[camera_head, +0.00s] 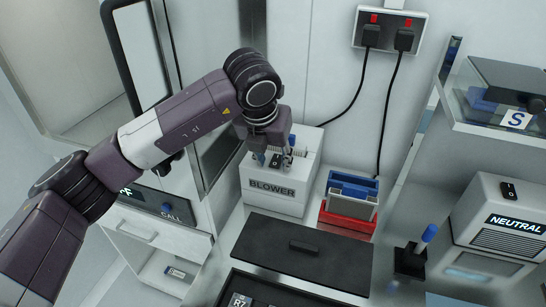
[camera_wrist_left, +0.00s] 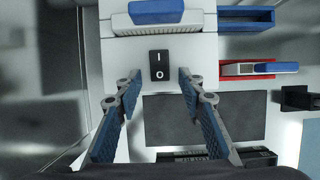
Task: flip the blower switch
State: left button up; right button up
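The white blower box (camera_head: 262,201), labelled BLOWER on its front, stands on the counter against the back wall. Its black rocker switch (camera_head: 275,161), marked I and O, is partly hidden by my left gripper in the head view. In the left wrist view the whole switch (camera_wrist_left: 159,65) shows. My left gripper (camera_head: 275,158) is above the box and points down at it. In the left wrist view its two blue-padded fingers are apart, with the switch between and just beyond the tips (camera_wrist_left: 157,79). Nothing is held. I cannot tell whether a fingertip touches the box. My right gripper is not in view.
A red and blue rack (camera_head: 350,200) stands right of the blower box. A dark flat lid (camera_head: 303,252) lies in front. A white NEUTRAL box (camera_head: 505,220) with its own switch is at the right. A sink or glass-sided shelf (camera_head: 470,110) is above it.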

pick_arm(q)
grip_shut()
jog(key=shift+w+r+g+p, duration=0.25)
jog(key=shift+r+g+p, duration=0.05)
jog(key=shift+g+p, duration=0.35)
jog(key=shift+w+d+r+g+y+p, duration=0.1)
jog(key=shift+w+g+y+p, duration=0.15)
jog(key=shift+g+p, duration=0.4)
jog(key=shift+w+d+g+y+p, duration=0.1)
jog(key=shift+g+y+p, duration=0.3)
jog(key=shift+p, duration=0.3)
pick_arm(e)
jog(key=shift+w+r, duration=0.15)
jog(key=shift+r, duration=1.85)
pick_arm(q)
grip_release()
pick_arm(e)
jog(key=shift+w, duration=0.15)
